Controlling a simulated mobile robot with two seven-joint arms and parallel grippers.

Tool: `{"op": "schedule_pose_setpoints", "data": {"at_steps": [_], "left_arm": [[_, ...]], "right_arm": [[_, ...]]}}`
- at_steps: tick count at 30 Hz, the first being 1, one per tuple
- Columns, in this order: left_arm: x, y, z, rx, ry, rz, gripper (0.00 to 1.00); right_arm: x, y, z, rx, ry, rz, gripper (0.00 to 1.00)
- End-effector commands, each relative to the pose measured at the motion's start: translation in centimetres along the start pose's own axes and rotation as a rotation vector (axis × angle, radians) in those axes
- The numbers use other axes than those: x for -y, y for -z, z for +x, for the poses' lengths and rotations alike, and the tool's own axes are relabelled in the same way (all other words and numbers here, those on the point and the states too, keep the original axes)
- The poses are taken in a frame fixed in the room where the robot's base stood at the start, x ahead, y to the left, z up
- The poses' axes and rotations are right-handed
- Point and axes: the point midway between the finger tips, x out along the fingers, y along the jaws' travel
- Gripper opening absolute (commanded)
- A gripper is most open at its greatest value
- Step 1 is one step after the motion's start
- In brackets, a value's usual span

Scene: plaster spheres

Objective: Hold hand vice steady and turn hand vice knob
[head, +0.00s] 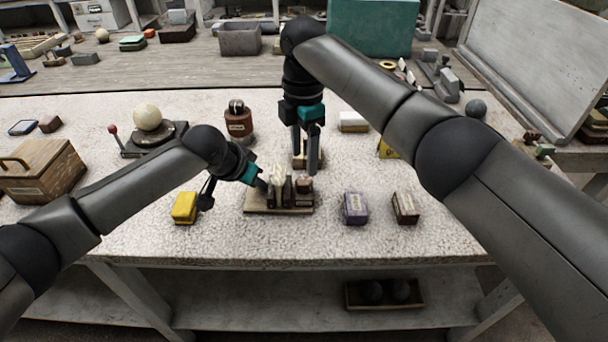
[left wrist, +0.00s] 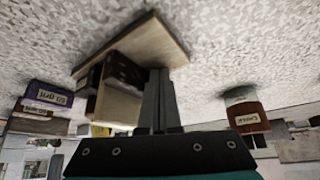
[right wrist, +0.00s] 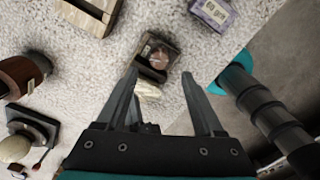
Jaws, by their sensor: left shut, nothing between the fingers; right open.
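The hand vice (head: 303,186) is a small dark brown block with jaws on a pale wooden board (head: 282,209) near the front middle of the table. Its round copper-brown knob (right wrist: 156,52) faces up in the right wrist view. The vice block (left wrist: 125,74) also shows in the left wrist view. My left gripper (head: 264,187) is shut and empty, at the left side of the vice; whether it touches is unclear. My right gripper (head: 306,160) is open and empty, pointing down above and behind the vice. Its spread fingers (right wrist: 160,82) face the vice in the right wrist view.
A yellow box (head: 184,207) lies left of the board. A purple box (head: 355,208) and a brown box (head: 405,208) lie to its right. A red-brown jar (head: 238,123) and a pale sphere on a stand (head: 147,117) stand behind left. The front table strip is clear.

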Motion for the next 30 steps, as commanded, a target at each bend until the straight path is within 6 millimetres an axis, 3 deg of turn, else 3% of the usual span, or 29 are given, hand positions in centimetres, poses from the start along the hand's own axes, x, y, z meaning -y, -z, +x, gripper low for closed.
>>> {"op": "schedule_pose_setpoints", "data": {"at_steps": [1, 9, 22, 30], "left_arm": [[-0.1, -0.9, 0.5, 0.021, -0.002, -0.001, 0.0], [-0.1, -0.9, 0.5, 0.021, -0.002, -0.002, 0.0], [-0.1, -0.9, 0.5, 0.021, -0.002, -0.002, 0.0], [-0.1, -0.9, 0.5, 0.021, -0.002, -0.002, 0.0]], "right_arm": [[0.1, 0.0, 1.2, 0.0, 0.003, 0.001, 0.69], [0.0, -0.1, 5.3, 0.0, 0.001, 0.002, 0.69], [0.0, -0.1, 6.4, 0.0, -0.001, 0.002, 0.69], [0.0, -0.1, 6.4, 0.0, -0.001, 0.002, 0.4]]}}
